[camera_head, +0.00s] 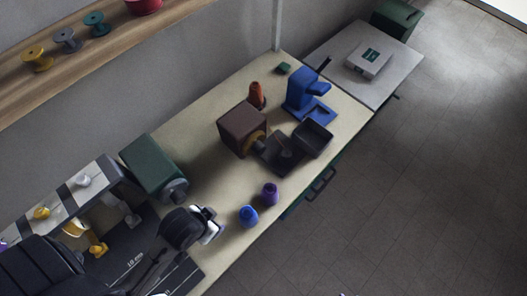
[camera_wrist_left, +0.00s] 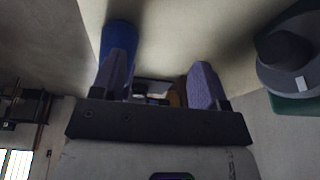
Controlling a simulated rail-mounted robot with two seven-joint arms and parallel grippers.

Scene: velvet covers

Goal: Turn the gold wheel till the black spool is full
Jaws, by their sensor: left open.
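A brown box (camera_head: 241,127) stands mid-bench with a gold wheel (camera_head: 254,140) on its front side. A dark round part shows beside the wheel; I cannot tell whether it is the black spool or how full it is. My left gripper (camera_head: 212,230) is over the bench's front part, left of a blue spool (camera_head: 248,217) and well short of the wheel. In the left wrist view its fingers (camera_wrist_left: 161,82) are apart, with nothing seen gripped. A blue object (camera_wrist_left: 120,38) shows behind one finger. My right gripper is not in view.
A purple spool (camera_head: 270,194) stands near the blue one. A green box (camera_head: 152,165) with a dark knob is close to my left arm. A black tray (camera_head: 313,138), blue stand (camera_head: 304,92) and red-brown cone (camera_head: 257,96) stand farther back. Several spools line the shelf (camera_head: 65,75).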

